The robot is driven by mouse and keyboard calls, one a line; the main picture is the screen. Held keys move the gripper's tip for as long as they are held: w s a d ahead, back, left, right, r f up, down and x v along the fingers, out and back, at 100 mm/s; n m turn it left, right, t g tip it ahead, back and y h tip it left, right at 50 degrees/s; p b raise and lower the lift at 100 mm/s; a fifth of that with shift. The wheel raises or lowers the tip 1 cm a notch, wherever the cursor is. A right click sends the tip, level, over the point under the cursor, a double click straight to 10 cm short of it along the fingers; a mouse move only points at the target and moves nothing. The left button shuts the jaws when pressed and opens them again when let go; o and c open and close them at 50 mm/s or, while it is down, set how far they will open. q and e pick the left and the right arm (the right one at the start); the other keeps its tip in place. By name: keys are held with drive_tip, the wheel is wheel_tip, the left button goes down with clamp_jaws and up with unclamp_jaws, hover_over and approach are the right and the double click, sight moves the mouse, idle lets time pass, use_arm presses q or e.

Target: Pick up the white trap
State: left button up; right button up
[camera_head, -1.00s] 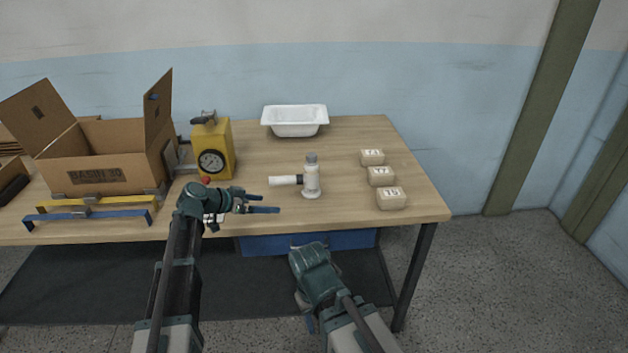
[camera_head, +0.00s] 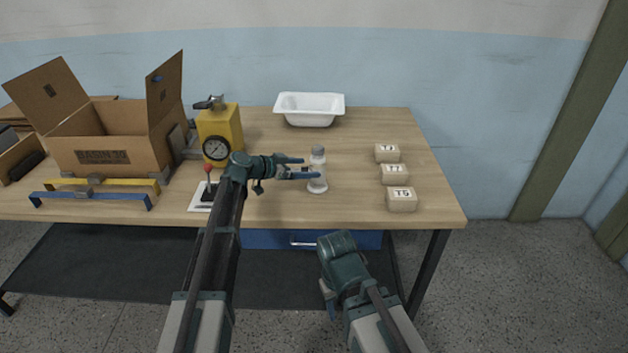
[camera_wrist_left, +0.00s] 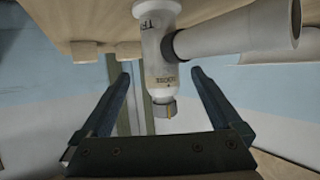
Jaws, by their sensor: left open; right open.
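The white trap (camera_head: 318,159) stands upright on the table, with a grey cap on top. My left gripper (camera_head: 310,168) is open, its two blue fingers reaching right to the trap. In the left wrist view, which shows the scene upside down, the trap (camera_wrist_left: 158,60) lies between the spread fingers of the left gripper (camera_wrist_left: 161,72), with visible gaps on both sides. Its side pipe (camera_wrist_left: 240,36) sticks out to the right there; in the head view the gripper hides it. My right gripper (camera_head: 328,297) is low in front of the table, mostly hidden by its own wrist, and empty.
A white basin (camera_head: 310,119) stands behind the trap. Several labelled tan blocks (camera_head: 401,200) line the right side. A yellow gauge unit (camera_head: 221,128), a red-knobbed lever (camera_head: 208,183) and an open cardboard box (camera_head: 110,155) stand to the left.

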sight(311, 168)
use_arm(q)
drive_tip(key=shift+b+x, duration=0.45)
drive_tip(key=shift+x, duration=1.35)
drive_tip(key=shift+f, duration=0.1)
drive_tip(key=b+x, duration=0.2)
drive_tip(key=x, duration=0.3)
drive_tip(key=shift+w+f, duration=0.1)
drive_tip(key=shift+w, duration=0.05)
clamp_jaws()
drive_tip(key=shift+a, duration=0.1)
